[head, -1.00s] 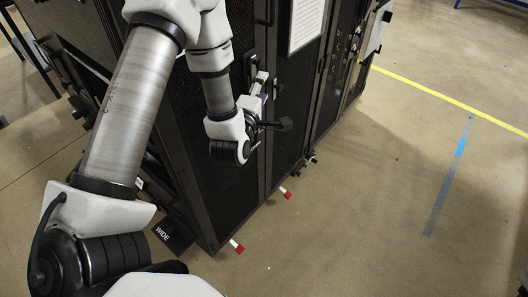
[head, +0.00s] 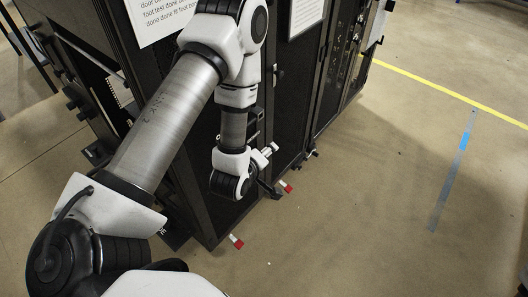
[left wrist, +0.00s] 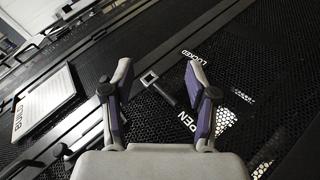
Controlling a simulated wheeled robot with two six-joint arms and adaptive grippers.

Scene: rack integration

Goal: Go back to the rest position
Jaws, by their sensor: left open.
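My left arm reaches in from the left in the head view, in front of a black rack (head: 286,120). My left gripper (head: 272,170) is at its end, small and partly hidden by the wrist. In the left wrist view the left gripper (left wrist: 162,100) is open, with its two purple-padded fingers apart and nothing between them. Beyond the fingers is the rack's perforated black door (left wrist: 245,65) with a small square-ended latch handle (left wrist: 158,84) and the words LOCKED and OPEN. My right gripper is in neither view.
Red-tipped feet (head: 236,241) stick out at the rack's base. Paper sheets (head: 305,17) hang on the rack. The floor (head: 370,210) to the right is clear, with a blue tape strip (head: 455,165) and a yellow line (head: 440,88).

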